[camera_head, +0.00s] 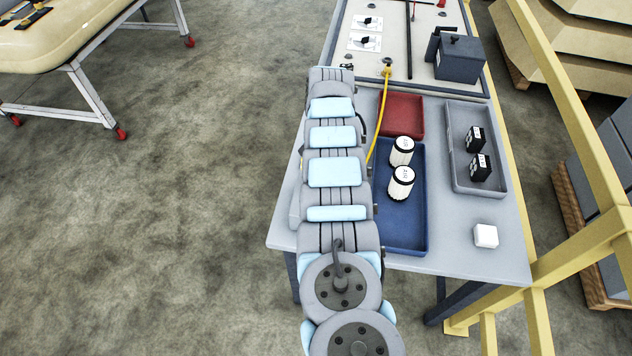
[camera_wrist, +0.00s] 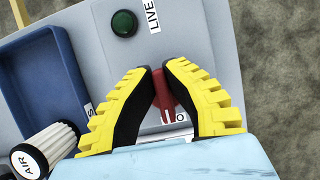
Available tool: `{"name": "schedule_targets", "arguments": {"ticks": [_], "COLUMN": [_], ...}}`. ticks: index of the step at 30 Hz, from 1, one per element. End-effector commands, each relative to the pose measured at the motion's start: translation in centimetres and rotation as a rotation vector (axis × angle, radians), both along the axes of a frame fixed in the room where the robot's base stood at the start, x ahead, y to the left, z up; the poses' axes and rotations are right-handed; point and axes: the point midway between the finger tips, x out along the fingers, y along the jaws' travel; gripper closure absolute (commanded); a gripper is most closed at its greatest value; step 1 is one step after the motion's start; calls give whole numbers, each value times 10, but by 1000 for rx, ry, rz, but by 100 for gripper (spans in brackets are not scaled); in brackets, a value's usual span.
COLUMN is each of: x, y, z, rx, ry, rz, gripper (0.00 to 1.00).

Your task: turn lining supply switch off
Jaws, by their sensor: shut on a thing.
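A red rotary switch knob (camera_wrist: 162,90) sits on the grey panel top in the wrist view. My gripper (camera_wrist: 158,72), with yellow ribbed backs and black pads, is shut on this knob, one finger on each side. A white label with an "O" (camera_wrist: 180,117) shows beside the knob's lower end; other lettering is partly hidden by the fingers. A round green lamp (camera_wrist: 124,23) next to a "LIVE" label (camera_wrist: 153,16) is above the fingertips. In the head view my arm hides the switch and the gripper.
A blue tray (camera_head: 413,241) holds two white filters (camera_head: 401,183). A red tray (camera_head: 403,101) and a grey tray (camera_head: 488,188) with black blocks are nearby. A white cube (camera_head: 486,236) is at the front right. A yellow rail (camera_head: 565,95) runs along the right; open floor lies left.

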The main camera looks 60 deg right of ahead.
Motion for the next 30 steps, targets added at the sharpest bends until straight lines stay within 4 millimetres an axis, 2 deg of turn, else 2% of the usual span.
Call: {"name": "schedule_targets", "arguments": {"ticks": [17,18,20,30], "x": [-1,-1,-1,0], "y": [0,0,0,0], "z": [-1,-1,-1,1], "rx": [0,1,1,0], "ry": [0,0,0,0], "rz": [28,28,28,28], "gripper": [100,77,60,60]}}
